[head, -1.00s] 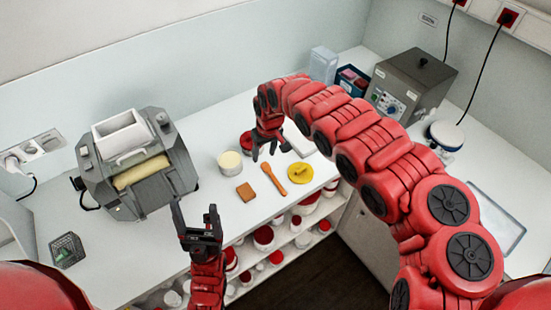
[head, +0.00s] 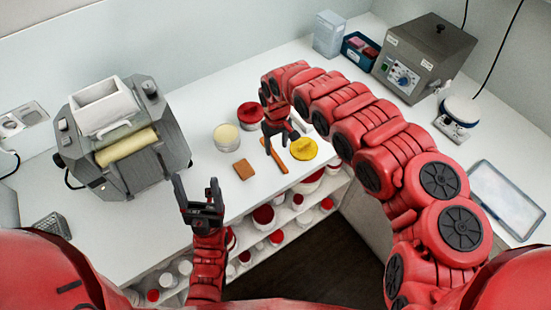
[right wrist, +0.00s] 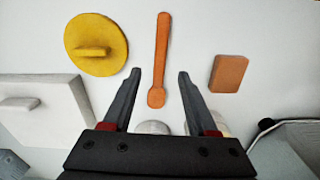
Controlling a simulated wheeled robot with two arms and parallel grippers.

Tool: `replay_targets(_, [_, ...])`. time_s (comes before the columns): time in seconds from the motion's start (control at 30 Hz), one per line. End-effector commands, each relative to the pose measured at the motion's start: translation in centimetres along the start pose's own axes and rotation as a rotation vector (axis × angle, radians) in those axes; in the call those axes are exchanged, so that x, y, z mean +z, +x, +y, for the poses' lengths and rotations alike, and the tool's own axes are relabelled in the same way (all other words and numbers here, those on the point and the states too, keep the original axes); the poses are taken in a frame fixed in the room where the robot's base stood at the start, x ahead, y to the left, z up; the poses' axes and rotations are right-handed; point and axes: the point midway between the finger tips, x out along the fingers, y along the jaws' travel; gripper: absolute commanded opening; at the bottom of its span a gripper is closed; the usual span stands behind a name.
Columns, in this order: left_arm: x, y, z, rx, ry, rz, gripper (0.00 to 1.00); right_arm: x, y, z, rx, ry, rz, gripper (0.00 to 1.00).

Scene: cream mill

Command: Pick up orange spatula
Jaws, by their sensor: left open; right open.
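The orange spatula (head: 276,157) lies flat on the white counter, between a brown block and a yellow disc. In the right wrist view the whole orange spatula (right wrist: 161,60) shows, its wider end near my fingertips. My right gripper (head: 278,138) is open over that end of the spatula in the head view. In the right wrist view the open right gripper (right wrist: 158,75) has one finger on each side of the spatula's end, with nothing held. My left gripper (head: 200,190) is open and empty, in front of the counter's front edge.
The brown block (head: 243,169) and yellow disc (head: 304,149) flank the spatula closely. A cream-filled tub (head: 226,137) and a red-topped container (head: 249,114) stand behind. The grey roller mill (head: 125,150) is at left. Shelves with jars (head: 263,217) lie below the counter edge.

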Motion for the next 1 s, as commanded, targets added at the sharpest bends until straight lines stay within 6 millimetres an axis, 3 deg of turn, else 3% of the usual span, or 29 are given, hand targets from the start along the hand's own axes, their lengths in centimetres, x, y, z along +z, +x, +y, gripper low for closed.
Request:
replay_targets(0.17, [0.1, -0.5, 0.0, 0.000, 0.000, 0.000, 0.74, 1.0, 2.5, -0.1, -0.002, 0.000, -0.003, 0.59])
replay_targets(0.3, [0.4, -2.3, 0.1, 0.000, 0.000, 0.000, 0.74, 1.0, 5.0, -0.1, -0.001, -0.001, 0.001, 0.59])
replay_targets(0.57, [0.3, -2.1, 0.1, 0.000, 0.000, 0.000, 0.74, 1.0, 4.8, -0.1, 0.000, -0.001, 0.000, 0.57])
replay_targets(0.87, [0.4, -2.1, 0.1, 0.000, 0.000, 0.000, 0.74, 1.0, 4.8, 0.0, 0.000, 0.000, 0.000, 0.03])
replay_targets(1.0, [0.3, -2.1, 0.1, 0.000, 0.000, 0.000, 0.74, 1.0, 4.8, -0.1, 0.000, 0.000, 0.000, 0.00])
